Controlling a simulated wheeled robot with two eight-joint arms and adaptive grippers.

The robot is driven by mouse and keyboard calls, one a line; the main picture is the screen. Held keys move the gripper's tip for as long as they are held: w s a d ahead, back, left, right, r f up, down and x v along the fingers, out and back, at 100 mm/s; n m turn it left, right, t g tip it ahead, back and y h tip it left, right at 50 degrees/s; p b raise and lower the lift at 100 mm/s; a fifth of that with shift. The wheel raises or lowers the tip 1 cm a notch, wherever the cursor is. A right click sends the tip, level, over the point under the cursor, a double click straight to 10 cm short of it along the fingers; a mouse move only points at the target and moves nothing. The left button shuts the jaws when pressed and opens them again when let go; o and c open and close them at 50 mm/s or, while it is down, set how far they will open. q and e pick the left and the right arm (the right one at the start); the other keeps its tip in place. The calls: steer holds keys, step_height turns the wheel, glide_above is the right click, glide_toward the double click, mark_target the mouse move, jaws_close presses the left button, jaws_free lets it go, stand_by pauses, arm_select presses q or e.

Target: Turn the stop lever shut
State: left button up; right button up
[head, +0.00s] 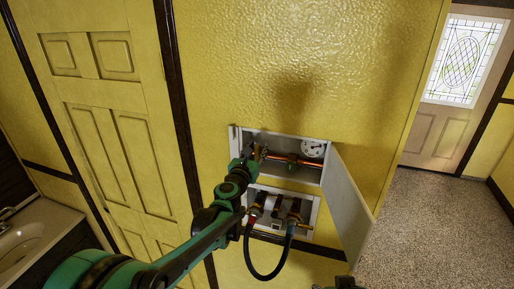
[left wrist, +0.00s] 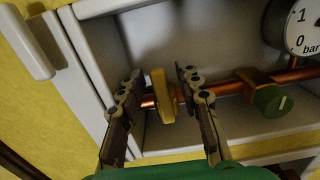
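The stop lever looks to be the yellow handle (left wrist: 163,95) on a copper pipe (left wrist: 216,89) inside an open white wall box (head: 284,180). In the left wrist view it stands upright, crossways to the pipe. My left gripper (left wrist: 158,80) is open, with one finger on each side of the handle. Gaps show between the fingers and the handle, so they look apart from it. In the head view my left gripper (head: 247,160) reaches into the box's upper left and hides the handle there. A small dark green piece at the bottom edge may be my right gripper (head: 342,284).
A pressure gauge (head: 312,149) and a green knob (left wrist: 270,100) sit right of the handle. The box door (head: 346,205) hangs open to the right. Hoses (head: 265,277) loop below from a lower box. The box's left wall (left wrist: 85,75) is close to my left finger.

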arm_select(q)
jaws_close()
steer(key=shift+s+d+f+m+b, duration=0.1)
steer(key=shift+d+m+b, duration=0.25)
steer(key=shift+m+b, duration=0.45)
steer(key=shift+s+d+f+m+b, duration=0.1)
steer(key=shift+d+m+b, duration=0.2)
steer(key=shift+m+b, duration=0.45)
steer(key=shift+s+d+f+m+b, duration=0.1)
steer(key=shift+d+m+b, duration=0.3)
steer(key=shift+m, duration=0.6)
steer(key=shift+s+d+f+m+b, duration=0.15)
steer(key=shift+m+b, duration=0.3)
steer(key=shift+m, duration=0.5)
jaws_free()
steer(key=shift+r, duration=0.1)
